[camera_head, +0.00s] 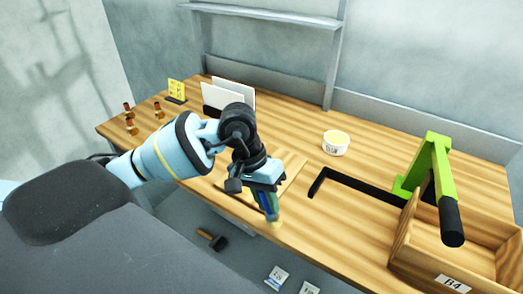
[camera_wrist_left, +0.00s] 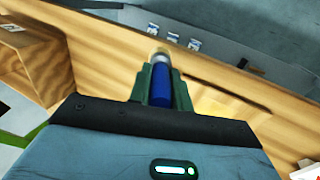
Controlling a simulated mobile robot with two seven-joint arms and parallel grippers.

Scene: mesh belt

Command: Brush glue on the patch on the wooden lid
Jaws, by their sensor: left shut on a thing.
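My left gripper (camera_head: 265,197) is shut on a brush with a blue handle (camera_wrist_left: 162,90). Its green fingers stand on both sides of the handle in the left wrist view. The brush points down in the head view, its pale tip (camera_head: 274,222) near the table's front edge; I cannot tell whether it touches anything. A pale wooden board (camera_head: 291,167), seemingly the lid, lies partly hidden behind the gripper. The glue patch cannot be made out. A white tub with yellow contents (camera_head: 335,148) stands farther back. My right gripper is not in view.
A green press with a black handle (camera_head: 440,170) and a wooden crate (camera_head: 455,262) stand at the right. A black angle (camera_head: 350,180) lies mid-table. White panels (camera_head: 232,92), a yellow card (camera_head: 176,89) and small brown pieces (camera_head: 130,126) stand at the back left. A mallet (camera_head: 213,240) lies below.

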